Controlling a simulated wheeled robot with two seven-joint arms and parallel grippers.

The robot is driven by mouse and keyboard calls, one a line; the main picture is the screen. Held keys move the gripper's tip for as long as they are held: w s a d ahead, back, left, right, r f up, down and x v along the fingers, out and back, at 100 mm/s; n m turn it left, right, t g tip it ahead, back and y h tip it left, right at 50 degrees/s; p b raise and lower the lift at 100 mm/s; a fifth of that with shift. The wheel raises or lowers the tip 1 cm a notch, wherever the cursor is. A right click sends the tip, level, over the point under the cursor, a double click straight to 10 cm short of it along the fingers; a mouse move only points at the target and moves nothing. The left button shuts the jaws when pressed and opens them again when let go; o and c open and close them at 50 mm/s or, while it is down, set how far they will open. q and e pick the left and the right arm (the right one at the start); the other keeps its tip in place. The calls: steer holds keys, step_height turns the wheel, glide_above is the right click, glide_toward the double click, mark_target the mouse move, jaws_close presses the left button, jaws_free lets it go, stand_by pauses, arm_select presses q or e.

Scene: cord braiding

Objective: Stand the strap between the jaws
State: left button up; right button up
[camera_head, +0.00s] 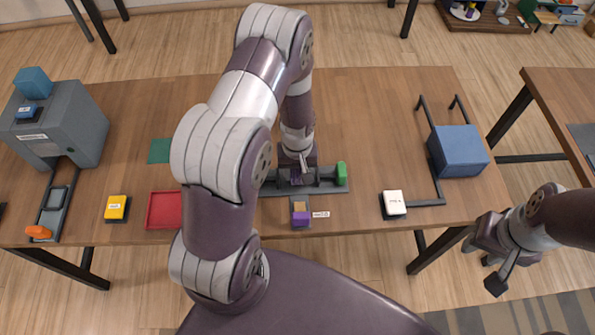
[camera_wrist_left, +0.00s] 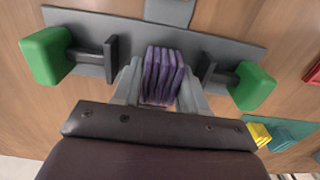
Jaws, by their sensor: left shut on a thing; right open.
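The purple strap (camera_wrist_left: 162,75) shows as several upright folds in the left wrist view, and a little of it shows in the head view (camera_head: 296,177). My left gripper (camera_head: 297,168) is shut on it, one finger on each side. The strap is between the two dark grey jaws (camera_wrist_left: 111,58), with a gap to the jaw on each side. The jaws are on a grey base plate (camera_wrist_left: 185,38) and have green end handles (camera_wrist_left: 253,88). I cannot tell if the strap touches the plate. My right gripper (camera_head: 487,263) is open and empty, off the table's front right.
A purple-and-tan block (camera_head: 301,216) and a small label are in front of the fixture. A red tray (camera_head: 164,210), a yellow box (camera_head: 117,208) and a grey machine (camera_head: 58,125) are left. A white-topped switch (camera_head: 394,204) and a blue box (camera_head: 458,151) are right.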

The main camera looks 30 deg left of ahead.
arm_select(q)
steer(key=shift+w+f, duration=0.1)
steer(key=shift+f, duration=0.7)
steer(key=shift+f, duration=0.1)
steer(key=o, duration=1.1)
steer(key=shift+c, duration=0.2)
